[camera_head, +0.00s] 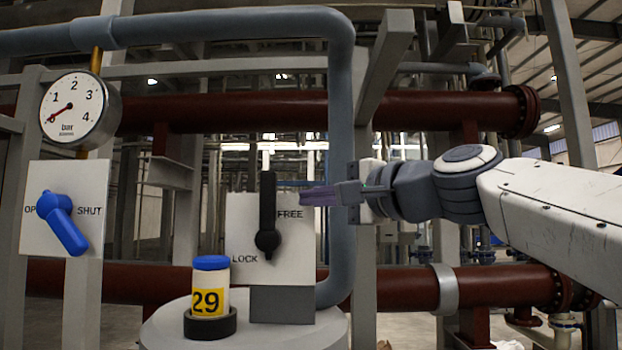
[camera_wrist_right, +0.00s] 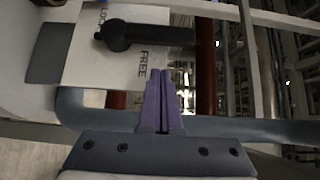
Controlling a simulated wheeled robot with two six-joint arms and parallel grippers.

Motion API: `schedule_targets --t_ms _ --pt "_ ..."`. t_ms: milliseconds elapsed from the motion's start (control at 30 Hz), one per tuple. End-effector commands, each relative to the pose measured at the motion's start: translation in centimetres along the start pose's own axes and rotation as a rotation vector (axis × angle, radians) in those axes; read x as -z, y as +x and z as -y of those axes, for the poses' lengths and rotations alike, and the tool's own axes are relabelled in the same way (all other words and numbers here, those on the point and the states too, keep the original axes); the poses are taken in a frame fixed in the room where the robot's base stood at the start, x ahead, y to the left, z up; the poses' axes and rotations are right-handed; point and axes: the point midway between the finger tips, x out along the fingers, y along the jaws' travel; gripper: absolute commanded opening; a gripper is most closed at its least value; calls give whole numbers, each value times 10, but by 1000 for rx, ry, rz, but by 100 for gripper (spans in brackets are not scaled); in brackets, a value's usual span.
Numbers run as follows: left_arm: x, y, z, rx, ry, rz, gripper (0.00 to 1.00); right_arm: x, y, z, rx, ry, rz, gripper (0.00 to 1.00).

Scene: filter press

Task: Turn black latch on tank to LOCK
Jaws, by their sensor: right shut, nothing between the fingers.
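The black latch (camera_head: 267,215) is on a white plate (camera_head: 240,215) above the tank (camera_head: 165,330). Its handle points straight up from a round pivot low on the plate. FREE is printed to the right of the handle and LOCK at the lower left. My right gripper (camera_head: 303,196) comes in from the right, its purple fingers shut and empty, with tips near the plate's right edge. In the right wrist view the fingers (camera_wrist_right: 161,75) are together, and the latch (camera_wrist_right: 140,35) lies ahead of them, apart from the tips as far as I can tell. My left gripper is out of view.
A jar (camera_head: 210,290) labelled 29 with a blue cap stands on the tank in a black ring. A blue valve handle (camera_head: 63,222) and a pressure gauge (camera_head: 78,110) are at the left. A grey pipe (camera_head: 341,170) runs down behind my right gripper.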

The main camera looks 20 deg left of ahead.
Motion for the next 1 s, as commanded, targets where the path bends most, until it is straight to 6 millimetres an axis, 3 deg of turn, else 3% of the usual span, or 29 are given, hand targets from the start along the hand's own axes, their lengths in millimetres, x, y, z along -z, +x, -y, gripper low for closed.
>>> schedule_targets --t_ms 100,300,1000 --pt "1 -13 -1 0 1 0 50 -16 11 4 1 -1 5 0" --pt "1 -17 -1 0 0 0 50 -23 20 2 1 -2 2 0" --pt "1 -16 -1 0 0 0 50 -17 14 3 2 -3 -18 0"
